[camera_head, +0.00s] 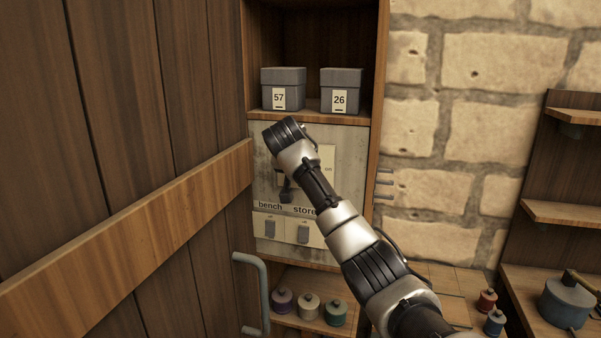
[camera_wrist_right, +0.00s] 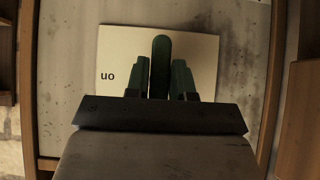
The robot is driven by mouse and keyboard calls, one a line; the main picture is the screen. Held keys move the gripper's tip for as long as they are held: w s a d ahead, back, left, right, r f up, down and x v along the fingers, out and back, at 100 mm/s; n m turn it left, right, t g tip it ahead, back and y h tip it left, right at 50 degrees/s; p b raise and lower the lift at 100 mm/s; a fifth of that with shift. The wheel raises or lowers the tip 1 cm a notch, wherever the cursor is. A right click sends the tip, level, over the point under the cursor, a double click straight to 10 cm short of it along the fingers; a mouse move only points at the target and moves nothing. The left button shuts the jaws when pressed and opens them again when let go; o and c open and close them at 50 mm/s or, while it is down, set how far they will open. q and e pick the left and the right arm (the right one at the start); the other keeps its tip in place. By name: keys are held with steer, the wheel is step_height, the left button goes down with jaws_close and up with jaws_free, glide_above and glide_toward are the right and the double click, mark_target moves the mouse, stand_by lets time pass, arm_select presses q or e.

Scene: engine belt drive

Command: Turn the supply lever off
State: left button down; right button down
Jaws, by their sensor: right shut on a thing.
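The supply lever shows in the right wrist view as a dark green rounded bar (camera_wrist_right: 161,58). It stands in front of a pale plate (camera_wrist_right: 115,52) with the word "on", which looks upside down there. My right gripper (camera_wrist_right: 161,82) has one dark green finger on each side of the lever and is shut on it. In the head view the plate (camera_head: 327,157) shows partly behind my right wrist, with "on" at its right side. The wrist hides most of the lever and the fingers there. My left gripper is not in view.
Two small switches (camera_head: 303,235) sit below the labels "bench" and "store". Grey boxes numbered 57 (camera_head: 283,78) and 26 (camera_head: 356,88) stand on the shelf above. Several spools (camera_head: 308,307) stand below. A wooden door (camera_head: 110,130) with a grey handle (camera_head: 262,290) is at the left.

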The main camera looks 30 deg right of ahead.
steer(key=shift+f, duration=0.15)
steer(key=c, duration=1)
jaws_free()
steer(key=shift+a, duration=0.1)
steer(key=b+v, duration=0.5)
steer(key=v, duration=0.5)
steer(key=shift+r, duration=0.35)
steer(key=shift+s+a, duration=0.1)
steer(key=shift+a, duration=0.1)
